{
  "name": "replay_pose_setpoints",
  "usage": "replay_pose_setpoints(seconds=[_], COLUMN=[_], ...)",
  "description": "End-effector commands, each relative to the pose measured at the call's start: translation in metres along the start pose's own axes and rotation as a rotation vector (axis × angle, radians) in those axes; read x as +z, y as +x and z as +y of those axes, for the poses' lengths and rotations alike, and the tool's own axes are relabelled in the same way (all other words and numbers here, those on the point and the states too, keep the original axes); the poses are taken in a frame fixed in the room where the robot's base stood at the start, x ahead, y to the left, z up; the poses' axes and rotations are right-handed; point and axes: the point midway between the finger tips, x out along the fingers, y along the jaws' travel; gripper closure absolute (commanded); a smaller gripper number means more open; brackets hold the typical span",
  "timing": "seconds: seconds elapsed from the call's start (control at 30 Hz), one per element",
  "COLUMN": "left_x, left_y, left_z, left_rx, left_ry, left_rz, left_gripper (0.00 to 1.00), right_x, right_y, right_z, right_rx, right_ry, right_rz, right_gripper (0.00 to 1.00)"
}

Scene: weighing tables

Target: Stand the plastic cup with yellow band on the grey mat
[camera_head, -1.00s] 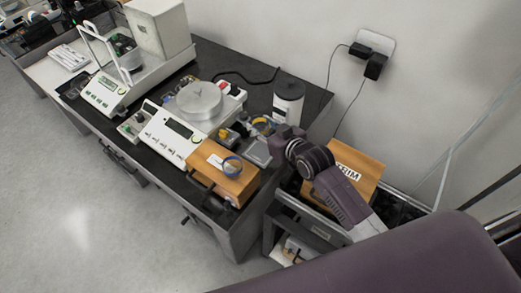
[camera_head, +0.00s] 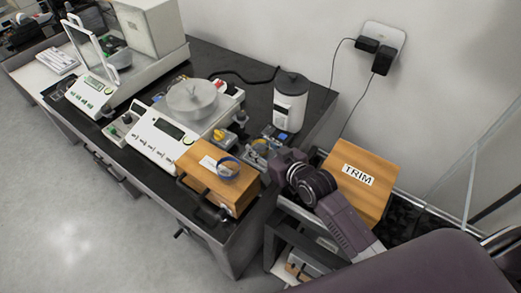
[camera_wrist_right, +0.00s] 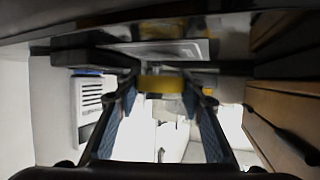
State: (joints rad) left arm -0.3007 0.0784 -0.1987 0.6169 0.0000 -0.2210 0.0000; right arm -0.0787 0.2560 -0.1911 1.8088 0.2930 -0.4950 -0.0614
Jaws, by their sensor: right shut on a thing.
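The clear plastic cup with yellow band (camera_wrist_right: 162,84) is between the two fingers of my right gripper (camera_wrist_right: 160,104) in the wrist view, where the scene appears upside down. The gripper is shut on it. In the head view my right gripper (camera_head: 264,152) is over the right end of the dark table, behind the wooden box, and largely hides the cup. A flat grey piece with a pale border, apparently the grey mat (camera_wrist_right: 185,47), lies on the table beyond the cup in the wrist view. I cannot tell whether the cup touches it. My left gripper is not in view.
A wooden box (camera_head: 238,195) bearing a blue-banded cup (camera_head: 228,168) stands in front of the gripper. A white canister (camera_head: 290,104) stands behind it. A balance with a round pan (camera_head: 192,98) is to the left. A wooden box marked TRIM (camera_head: 365,180) is at right.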

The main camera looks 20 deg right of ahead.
Motion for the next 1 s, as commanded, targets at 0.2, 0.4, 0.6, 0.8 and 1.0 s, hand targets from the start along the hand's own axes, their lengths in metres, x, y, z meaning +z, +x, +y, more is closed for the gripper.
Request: replay_pose_setpoints(seconds=[0.2, 0.4, 0.6, 0.8, 1.0], left_x=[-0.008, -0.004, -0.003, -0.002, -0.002], left_y=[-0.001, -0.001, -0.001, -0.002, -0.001], left_z=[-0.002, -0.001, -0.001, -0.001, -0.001], left_rx=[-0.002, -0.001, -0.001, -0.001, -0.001], left_ry=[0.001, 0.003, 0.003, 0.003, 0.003], left_rz=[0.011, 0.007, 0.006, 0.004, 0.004], left_gripper=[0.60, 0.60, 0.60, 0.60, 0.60], right_x=[0.002, 0.003, 0.003, 0.001, 0.001], right_y=[0.000, 0.000, 0.000, -0.003, -0.032], right_z=[0.000, 0.000, 0.000, 0.000, 0.000], right_rx=[0.000, 0.000, 0.000, 0.000, 0.000], right_ry=[0.000, 0.000, 0.000, 0.000, -0.003], right_rz=[-0.006, -0.005, -0.005, -0.005, -0.005], right_gripper=[0.77, 0.51, 0.46, 0.46, 0.46])
